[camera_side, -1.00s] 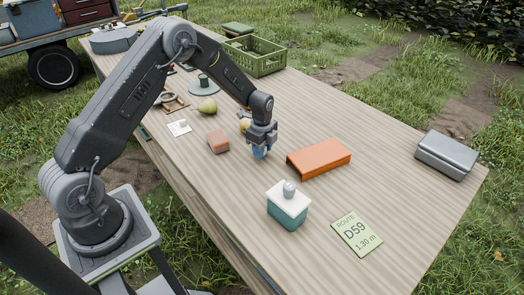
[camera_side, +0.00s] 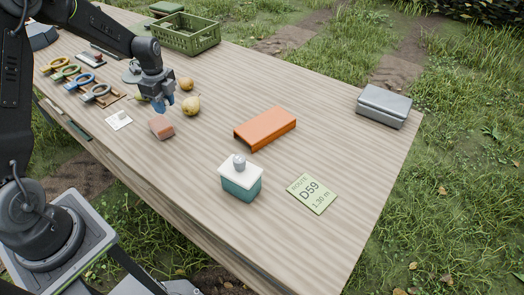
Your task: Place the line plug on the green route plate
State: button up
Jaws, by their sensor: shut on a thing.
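The green route plate (camera_side: 312,194), marked "ROUTE D59 1.30 m", lies flat and bare near the right front of the table. My gripper (camera_side: 163,104) is far to its left, low over the table between pears, with blue at its tips. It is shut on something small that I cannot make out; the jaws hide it. I cannot tell for sure which thing is the line plug. A small grey cylinder (camera_side: 239,163) stands on the white top of a teal box (camera_side: 240,186), left of the plate.
Pears (camera_side: 191,106) sit beside my gripper. A grey case (camera_side: 383,106) is at the right, a green crate (camera_side: 185,35) at the back. Table around the plate is clear.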

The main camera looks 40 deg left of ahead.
jog(key=w+d+m, duration=0.2)
jog(key=w+d, duration=0.1)
jog(key=d, duration=0.4)
jog(key=w+d+m, duration=0.1)
jog(key=w+d, duration=0.2)
jog(key=d, duration=0.4)
jog(key=m, duration=0.4)
send_over(306, 200)
jog(key=f, duration=0.6)
jog(key=shift+a, duration=0.3)
jog(key=shift+d+f, duration=0.25)
jog(key=shift+d, duration=0.05)
jog(key=shift+f, duration=1.85)
jog(key=shift+f, duration=0.15)
jog(key=o, duration=0.9)
